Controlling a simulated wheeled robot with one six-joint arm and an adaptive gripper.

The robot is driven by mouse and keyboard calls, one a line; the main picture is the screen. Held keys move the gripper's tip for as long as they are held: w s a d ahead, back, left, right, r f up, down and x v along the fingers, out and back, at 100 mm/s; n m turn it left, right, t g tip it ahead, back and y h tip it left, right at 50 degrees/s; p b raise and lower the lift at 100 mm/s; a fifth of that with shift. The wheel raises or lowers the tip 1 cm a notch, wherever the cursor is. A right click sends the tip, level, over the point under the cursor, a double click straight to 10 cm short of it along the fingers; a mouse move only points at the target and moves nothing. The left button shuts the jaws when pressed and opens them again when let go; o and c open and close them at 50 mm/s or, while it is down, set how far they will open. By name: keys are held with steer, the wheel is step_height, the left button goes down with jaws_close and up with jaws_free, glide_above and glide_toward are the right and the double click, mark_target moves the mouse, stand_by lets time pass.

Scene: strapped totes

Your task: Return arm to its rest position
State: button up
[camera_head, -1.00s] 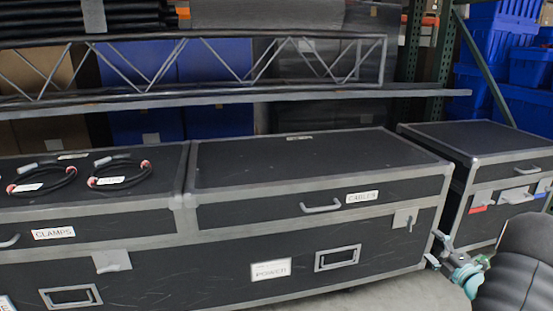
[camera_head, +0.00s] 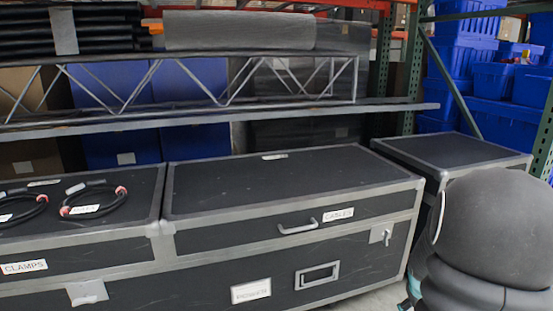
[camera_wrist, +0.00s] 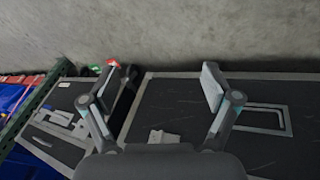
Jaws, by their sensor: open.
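My gripper (camera_wrist: 160,85) shows in the wrist view with its two fingers spread wide apart and nothing between them. Behind the fingers are the dark sides of the cases and the grey floor. In the head view my dark rounded arm link fills the lower right corner and hides part of the small case at the right. The gripper's fingers cannot be made out in the head view.
A long black case labelled CABLES (camera_head: 290,190) stands in the middle. A CLAMPS case (camera_head: 60,240) with coiled cables (camera_head: 95,200) on top is at left. A smaller case (camera_head: 450,150) stands right. A rack with a metal truss (camera_head: 220,85) and blue totes (camera_head: 470,60) stands behind.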

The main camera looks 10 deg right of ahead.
steer(key=s+a+r+t+y+p, duration=0.1)
steer(key=s+a+r, duration=0.3)
steer(key=a+r, duration=0.4)
steer(key=s+a+r+n+t+y+p, duration=0.1)
steer(key=s+a+r+p, duration=0.3)
steer(key=a+r, duration=0.5)
steer(key=s+a+r+n+t+y+p, duration=0.1)
steer(key=s+a+r, duration=0.3)
steer(key=a, duration=1.3)
step_height(320, 180, up, 5)
steer(key=shift+a+f+y+p, duration=0.1)
steer(key=shift+a+y+p, duration=0.1)
steer(key=shift+y+p, duration=0.4)
